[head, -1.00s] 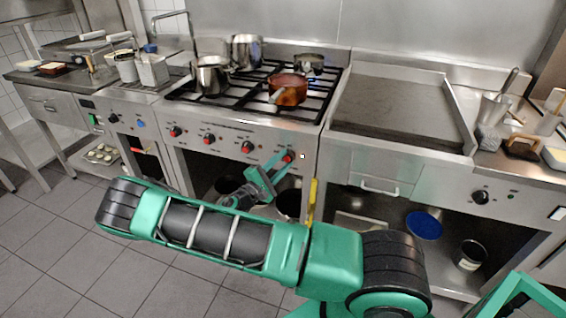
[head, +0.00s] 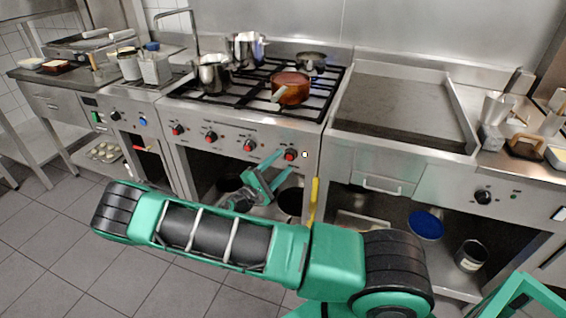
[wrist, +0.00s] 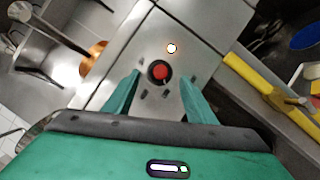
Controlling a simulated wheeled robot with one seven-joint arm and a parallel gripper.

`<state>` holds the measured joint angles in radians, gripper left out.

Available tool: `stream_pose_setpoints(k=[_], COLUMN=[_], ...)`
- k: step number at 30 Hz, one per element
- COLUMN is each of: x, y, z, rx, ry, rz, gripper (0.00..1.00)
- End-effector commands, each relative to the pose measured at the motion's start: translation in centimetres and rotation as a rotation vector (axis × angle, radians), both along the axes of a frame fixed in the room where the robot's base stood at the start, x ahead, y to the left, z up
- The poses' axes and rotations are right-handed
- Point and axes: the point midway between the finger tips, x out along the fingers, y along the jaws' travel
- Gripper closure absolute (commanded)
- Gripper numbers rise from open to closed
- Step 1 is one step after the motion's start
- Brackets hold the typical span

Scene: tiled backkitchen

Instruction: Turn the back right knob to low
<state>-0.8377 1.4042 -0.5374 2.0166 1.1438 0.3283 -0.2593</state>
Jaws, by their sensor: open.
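The stove front (head: 230,134) carries a row of several red-centred knobs. The rightmost knob (head: 290,154) has a small lit indicator (head: 305,154) at its right. My gripper (head: 282,165) is open, just in front of and below this knob. In the wrist view, the red knob (wrist: 160,71) sits centred between the two spread green fingers, a little beyond their tips, and nothing is held. The lit white indicator (wrist: 172,48) shows above it. The knob's exact setting is too small to read.
A copper pot (head: 291,88) and a dark pan (head: 311,63) stand on the right burners, with steel pots (head: 213,73) to the left. A faint blue glow shows near the dark pan. A yellow pipe (head: 314,195) runs at the stove's right edge.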

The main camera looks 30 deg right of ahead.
Motion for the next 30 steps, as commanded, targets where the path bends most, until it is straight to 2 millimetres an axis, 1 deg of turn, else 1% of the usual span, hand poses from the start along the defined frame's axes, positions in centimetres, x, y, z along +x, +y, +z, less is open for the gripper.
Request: stream_pose_setpoints(k=[1, 6, 9, 13, 18, 30], x=[-0.2, -1.1, -1.6, -2.0, -2.3, -2.4], y=[1.0, 4.1, 5.7, 7.1, 7.9, 8.0], z=[-0.2, -0.8, -1.1, -1.5, -1.6, -1.6], rx=[0.001, 0.002, 0.001, 0.002, 0.002, 0.002], ry=[0.0, 0.002, 0.0, 0.003, 0.002, 0.002], rz=[0.004, 0.005, 0.005, 0.004, 0.002, 0.002], gripper=[0.49, 0.49, 0.49, 0.49, 0.49, 0.49])
